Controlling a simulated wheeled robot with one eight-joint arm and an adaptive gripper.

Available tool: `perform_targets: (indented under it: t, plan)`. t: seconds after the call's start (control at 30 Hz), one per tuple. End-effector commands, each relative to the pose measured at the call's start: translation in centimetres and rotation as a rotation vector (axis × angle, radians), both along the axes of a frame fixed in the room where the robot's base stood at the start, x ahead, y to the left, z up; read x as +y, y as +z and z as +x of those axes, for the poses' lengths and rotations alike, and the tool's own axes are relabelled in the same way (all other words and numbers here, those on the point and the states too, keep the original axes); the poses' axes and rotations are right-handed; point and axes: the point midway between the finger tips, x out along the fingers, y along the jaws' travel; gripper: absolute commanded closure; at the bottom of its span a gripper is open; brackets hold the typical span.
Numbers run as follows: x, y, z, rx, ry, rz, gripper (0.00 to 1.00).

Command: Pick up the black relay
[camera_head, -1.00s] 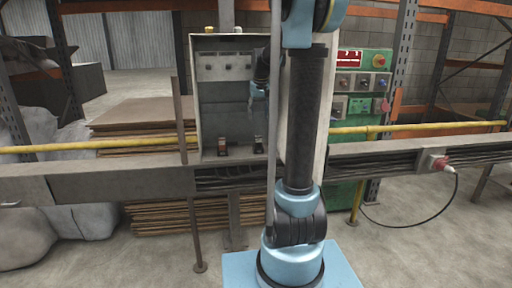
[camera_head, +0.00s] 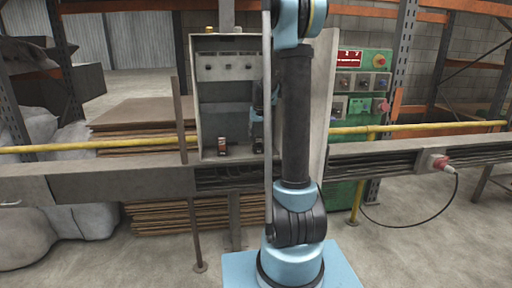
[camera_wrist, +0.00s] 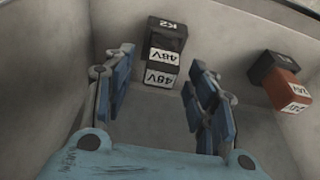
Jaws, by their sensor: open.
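The black relay (camera_wrist: 166,45) has white labels reading 48V and K2, shown upside down in the wrist view. It stands on the floor of the open grey box, between and just beyond the fingertips. In the head view the relay (camera_head: 258,148) is at the box's lower right, partly covered by my gripper. My gripper (camera_wrist: 160,78) is open, with one blue-padded finger on each side of the relay's line. No contact with it is visible.
A red and black relay (camera_wrist: 282,82) stands apart to the right in the wrist view. The grey box (camera_head: 200,100) has walls close around my gripper. A yellow rail (camera_head: 100,144) and a green control panel (camera_head: 366,85) are outside it.

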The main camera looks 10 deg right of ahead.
Motion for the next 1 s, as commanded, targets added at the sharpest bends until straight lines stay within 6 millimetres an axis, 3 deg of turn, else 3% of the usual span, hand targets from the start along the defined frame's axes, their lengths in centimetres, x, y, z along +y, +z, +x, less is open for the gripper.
perform_targets:
  t: [0.13,0.43,0.6,0.67,1.0]
  plan:
    - [0.0,-1.3,0.4,0.0,0.0,0.0,0.48]
    - [0.0,-1.6,0.4,0.0,0.0,0.0,0.48]
    - [0.0,-1.6,0.4,0.0,0.0,0.0,0.87]
    - [0.0,-1.6,0.4,0.0,0.0,0.0,0.97]
    - [0.0,-1.4,0.4,0.0,0.0,0.0,0.97]
